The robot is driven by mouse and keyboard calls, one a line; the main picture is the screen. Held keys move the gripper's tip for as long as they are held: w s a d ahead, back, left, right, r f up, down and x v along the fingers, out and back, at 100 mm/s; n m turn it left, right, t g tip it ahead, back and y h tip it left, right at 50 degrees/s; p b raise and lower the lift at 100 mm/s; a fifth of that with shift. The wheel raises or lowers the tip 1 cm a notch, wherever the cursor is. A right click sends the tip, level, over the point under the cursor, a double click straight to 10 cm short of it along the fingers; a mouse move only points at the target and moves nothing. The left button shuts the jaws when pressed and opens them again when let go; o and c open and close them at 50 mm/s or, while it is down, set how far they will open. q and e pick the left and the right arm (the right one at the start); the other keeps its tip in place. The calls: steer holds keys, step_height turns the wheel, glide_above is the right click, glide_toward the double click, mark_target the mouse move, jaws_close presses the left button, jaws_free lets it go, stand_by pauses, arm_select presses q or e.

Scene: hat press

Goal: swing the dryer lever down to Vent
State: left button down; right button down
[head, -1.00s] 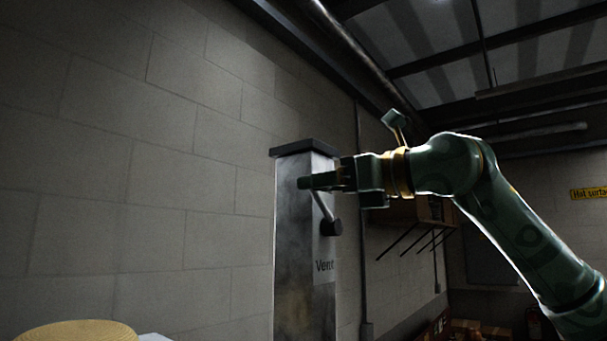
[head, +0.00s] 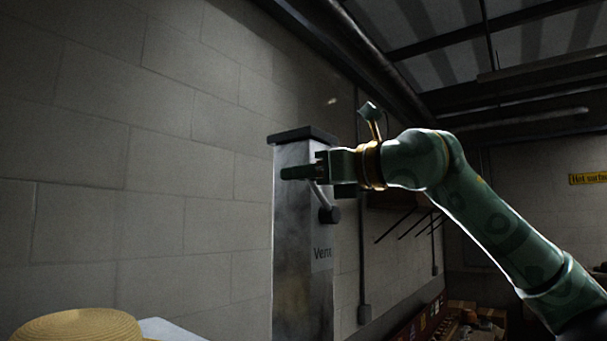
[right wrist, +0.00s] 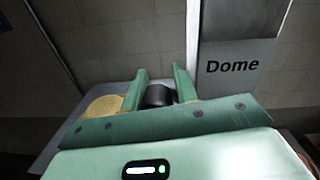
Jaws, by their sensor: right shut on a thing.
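The dryer (head: 296,235) is a tall grey metal column with a dark cap, standing by the block wall in the head view. A "Vent" label (head: 322,254) is low on its right side. The lever (head: 321,197) slopes up and left from a dark round pivot (head: 330,215), above the label. My right gripper (head: 299,173) is shut on the lever's upper end, which its fingers hide in the head view. In the right wrist view a dark cylindrical grip (right wrist: 158,95) sits between the green fingers (right wrist: 161,80). My left gripper is not in view.
A straw hat (head: 80,326) lies at the lower left, beside a pale surface (head: 168,330). Dark rods (head: 400,226) stick out beyond the dryer, and boxes (head: 478,312) stand at the lower right.

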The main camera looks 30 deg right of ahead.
steer(key=shift+f+n+g+h+b, duration=0.2)
steer(key=shift+f+n+b, duration=1.2)
steer(key=shift+f+n, duration=2.25)
steer(key=shift+f+n+g+h+b, duration=0.15)
steer(key=shift+f+n+b, duration=1.25)
steer(key=shift+f+n, duration=2.25)
steer(key=shift+w+r+n, duration=0.1)
steer(key=shift+r+n, duration=0.2)
steer(key=c, duration=1.3)
jaws_free()
steer(key=shift+o, duration=0.7)
steer(key=shift+d+r, duration=0.1)
steer(key=shift+d, duration=0.2)
steer(key=shift+a, duration=0.1)
